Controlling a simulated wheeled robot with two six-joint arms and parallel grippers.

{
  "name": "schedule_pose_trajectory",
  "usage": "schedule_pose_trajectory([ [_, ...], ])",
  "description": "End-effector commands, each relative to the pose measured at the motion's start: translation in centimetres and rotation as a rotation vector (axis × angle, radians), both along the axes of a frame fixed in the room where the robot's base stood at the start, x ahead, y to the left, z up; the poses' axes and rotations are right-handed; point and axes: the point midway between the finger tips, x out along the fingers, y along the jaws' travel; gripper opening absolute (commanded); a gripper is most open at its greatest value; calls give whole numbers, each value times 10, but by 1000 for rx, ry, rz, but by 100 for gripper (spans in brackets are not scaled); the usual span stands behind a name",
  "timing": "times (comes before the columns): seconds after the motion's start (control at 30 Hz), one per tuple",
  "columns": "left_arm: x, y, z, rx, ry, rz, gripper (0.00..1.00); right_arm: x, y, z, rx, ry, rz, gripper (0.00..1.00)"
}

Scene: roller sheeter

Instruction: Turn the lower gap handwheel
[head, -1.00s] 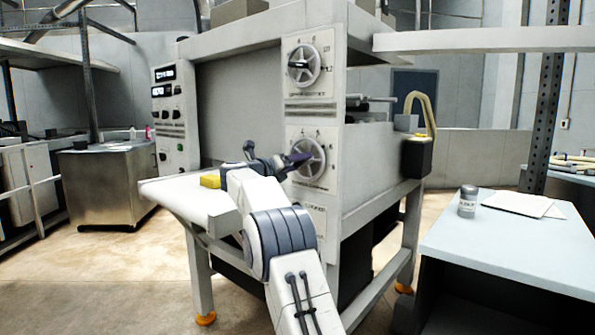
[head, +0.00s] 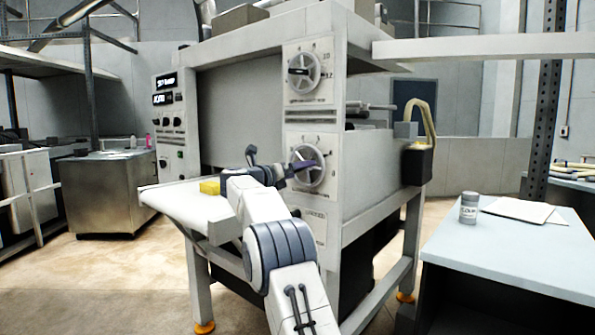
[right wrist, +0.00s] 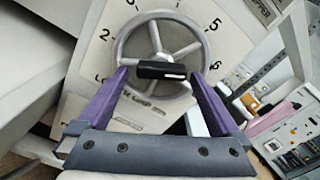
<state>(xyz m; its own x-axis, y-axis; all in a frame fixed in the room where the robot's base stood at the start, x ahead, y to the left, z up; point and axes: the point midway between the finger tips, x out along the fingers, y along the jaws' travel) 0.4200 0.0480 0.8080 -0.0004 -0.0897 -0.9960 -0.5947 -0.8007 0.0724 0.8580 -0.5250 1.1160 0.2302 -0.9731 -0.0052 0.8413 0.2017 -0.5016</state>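The lower gap handwheel (head: 311,166) is a grey spoked wheel on a white dial plate on the front of the sheeter. In the right wrist view the handwheel (right wrist: 185,28) fills the upper middle, with a black bar-shaped handle (right wrist: 160,71) on its near side. My right gripper (head: 300,165) is at the wheel in the head view. In the wrist view my right gripper (right wrist: 158,74) has its purple fingers apart, one at each side of the black handle. Narrow gaps seem to show there; I cannot tell contact. My left gripper is out of view.
A similar upper handwheel (head: 304,72) sits above. A side table (head: 500,250) with a grey canister (head: 468,208) stands at right.

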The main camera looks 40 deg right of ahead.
Motion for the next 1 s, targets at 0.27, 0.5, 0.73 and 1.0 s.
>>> schedule_pose_trajectory([
  [0.27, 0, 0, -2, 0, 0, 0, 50, -1, 6, 2, -3, -2, 4, 100],
  [0.5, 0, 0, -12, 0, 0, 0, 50, -10, 47, 1, -2, -2, 7, 100],
  [0.73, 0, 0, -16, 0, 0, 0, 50, -20, 87, 1, -1, -1, 3, 100],
  [1.0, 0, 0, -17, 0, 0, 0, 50, -24, 102, 1, -1, -1, 1, 100],
])
